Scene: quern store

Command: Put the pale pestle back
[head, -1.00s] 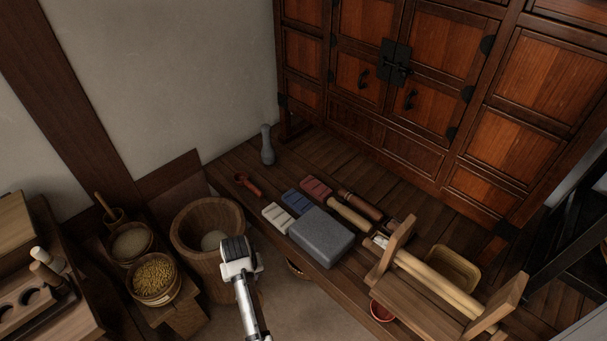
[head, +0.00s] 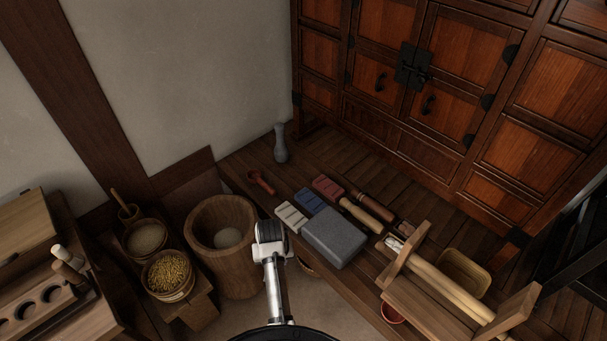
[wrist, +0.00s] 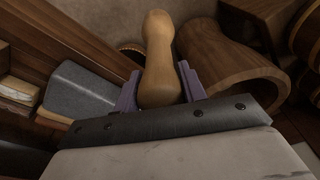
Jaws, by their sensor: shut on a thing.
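My gripper (head: 270,232) is shut on a pale tan wooden pestle (wrist: 158,60). In the wrist view the pestle stands out between the two purple fingers (wrist: 158,92), its rounded end pointing away. In the head view the wrist hides the pestle. A wooden rack (head: 72,312) with round dark holes is at the far left. Two handle-like pieces, one whitish (head: 66,255) and one brown (head: 68,271), stand at its back. My gripper is well to the right of this rack, beside the wooden mortar (head: 232,270).
Bowls of grain (head: 168,272) stand on a low stand between the rack and the mortar. A grey bottle-shaped piece (head: 281,146) stands behind. A wooden frame (head: 440,300) is at right.

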